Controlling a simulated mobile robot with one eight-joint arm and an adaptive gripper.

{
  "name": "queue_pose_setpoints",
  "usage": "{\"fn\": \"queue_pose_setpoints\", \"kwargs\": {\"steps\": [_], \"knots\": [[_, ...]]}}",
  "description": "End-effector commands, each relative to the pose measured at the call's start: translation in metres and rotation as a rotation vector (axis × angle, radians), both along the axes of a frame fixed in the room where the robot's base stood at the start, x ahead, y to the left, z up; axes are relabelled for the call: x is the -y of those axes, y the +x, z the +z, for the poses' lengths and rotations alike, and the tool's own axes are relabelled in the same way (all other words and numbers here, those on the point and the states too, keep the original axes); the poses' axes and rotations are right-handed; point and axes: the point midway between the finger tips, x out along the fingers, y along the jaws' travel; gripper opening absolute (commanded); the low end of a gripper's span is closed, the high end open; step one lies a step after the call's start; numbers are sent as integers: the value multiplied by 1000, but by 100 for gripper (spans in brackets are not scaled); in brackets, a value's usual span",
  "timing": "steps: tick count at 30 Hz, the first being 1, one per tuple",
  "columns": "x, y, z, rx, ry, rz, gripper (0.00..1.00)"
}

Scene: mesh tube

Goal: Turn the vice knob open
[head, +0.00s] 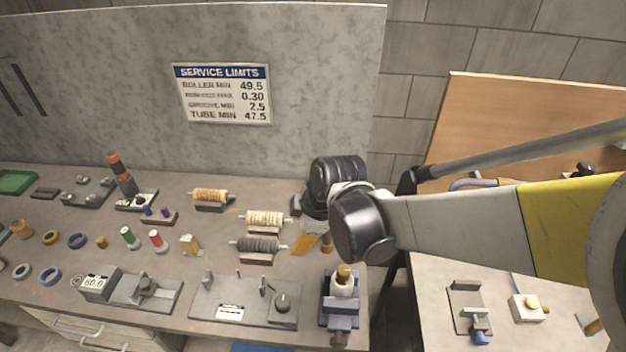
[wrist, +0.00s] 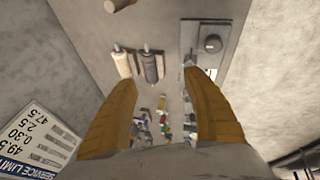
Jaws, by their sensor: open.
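The vice (head: 339,310) is a blue-grey block at the front right corner of the grey bench, with a pale, tan-topped cylinder (head: 343,281) upright in it. A dark knob-like end (head: 338,339) shows at its front, near the picture's lower edge. My gripper (head: 316,244) hangs behind the vice, above the bench, its yellow fingers pointing down. In the wrist view my gripper (wrist: 158,80) is open, its fingers well apart with nothing held between them. I cannot make out the vice clearly in the wrist view.
A plate fixture (head: 245,305) with a dark round knob (head: 282,301) stands left of the vice. Rollers on stands (head: 258,244) lie close left of my gripper. A grey panel (head: 180,35) backs the bench. A second bench (head: 430,300) stands right, across a gap.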

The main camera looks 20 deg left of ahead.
Motion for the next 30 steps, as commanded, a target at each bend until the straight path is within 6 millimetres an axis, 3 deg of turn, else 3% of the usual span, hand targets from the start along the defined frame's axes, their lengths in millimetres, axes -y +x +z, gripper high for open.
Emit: {"fn": "queue_pose_setpoints", "kwargs": {"steps": [3, 9, 22, 26, 29, 30], "knots": [[-23, 4, -2, 36, 72, 7, 58], [-44, 8, 1, 69, 143, 8, 58], [-46, 9, 3, 76, 158, 0, 58], [-15, 18, 7, 61, 163, -106, 58], [36, 26, 14, 35, 178, -293, 58], [63, 28, 16, 23, 188, -389, 58]]}}
